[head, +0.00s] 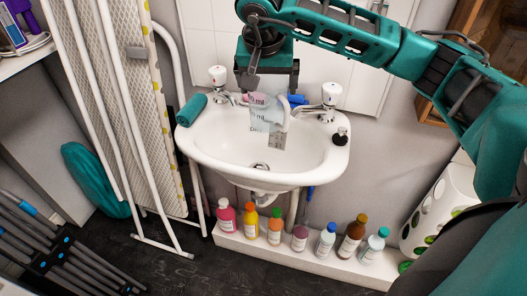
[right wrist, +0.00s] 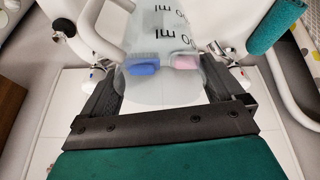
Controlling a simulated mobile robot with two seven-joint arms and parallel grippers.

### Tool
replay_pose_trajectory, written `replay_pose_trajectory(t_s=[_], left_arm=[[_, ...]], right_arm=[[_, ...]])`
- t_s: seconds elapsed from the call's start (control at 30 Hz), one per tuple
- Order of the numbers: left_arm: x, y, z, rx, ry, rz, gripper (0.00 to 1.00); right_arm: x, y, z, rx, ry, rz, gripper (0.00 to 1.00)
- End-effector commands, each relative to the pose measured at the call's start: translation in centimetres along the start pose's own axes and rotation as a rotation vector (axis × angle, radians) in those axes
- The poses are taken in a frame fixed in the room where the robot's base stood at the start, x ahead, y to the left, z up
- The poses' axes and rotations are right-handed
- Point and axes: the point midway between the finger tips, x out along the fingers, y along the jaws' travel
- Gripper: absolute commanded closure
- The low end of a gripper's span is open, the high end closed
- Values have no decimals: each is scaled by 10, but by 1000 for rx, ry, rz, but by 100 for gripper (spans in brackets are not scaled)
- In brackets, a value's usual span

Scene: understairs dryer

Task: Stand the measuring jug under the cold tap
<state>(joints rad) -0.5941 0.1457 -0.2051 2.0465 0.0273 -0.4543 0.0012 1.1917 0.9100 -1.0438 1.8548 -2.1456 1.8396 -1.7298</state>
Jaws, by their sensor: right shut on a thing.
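The measuring jug (head: 268,118) is see-through with dark "ml" markings. It also shows in the right wrist view (right wrist: 160,25). My right gripper (head: 267,78) is shut on it, over the back middle of the white basin (head: 205,150), between the two taps. I cannot tell whether the jug touches the basin. The tap on the right in the head view (head: 330,95) appears in the right wrist view (right wrist: 95,75) with a blue mark, so it looks like the cold tap. The other tap (head: 218,78) has a red mark in the wrist view (right wrist: 240,78). My left gripper is not in view.
A blue sponge (right wrist: 143,69) and a pink thing (right wrist: 185,62) lie behind the jug. A teal rolled cloth (head: 191,109) lies on the basin's left rim, and a small dark-topped bottle (head: 341,136) stands on its right. Several bottles (head: 300,237) line the ledge below.

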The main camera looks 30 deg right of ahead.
Motion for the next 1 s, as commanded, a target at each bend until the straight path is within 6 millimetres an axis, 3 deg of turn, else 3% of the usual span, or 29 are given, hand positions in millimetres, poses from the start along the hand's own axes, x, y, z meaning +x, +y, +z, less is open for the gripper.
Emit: replay_pose_trajectory(t_s=[0.1,0.4,1.0], left_arm=[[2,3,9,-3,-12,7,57],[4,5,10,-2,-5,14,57],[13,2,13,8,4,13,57]], right_arm=[[35,0,16,-2,-5,5,54],[102,-4,43,-1,-3,3,54],[158,-6,66,0,0,1,54]])
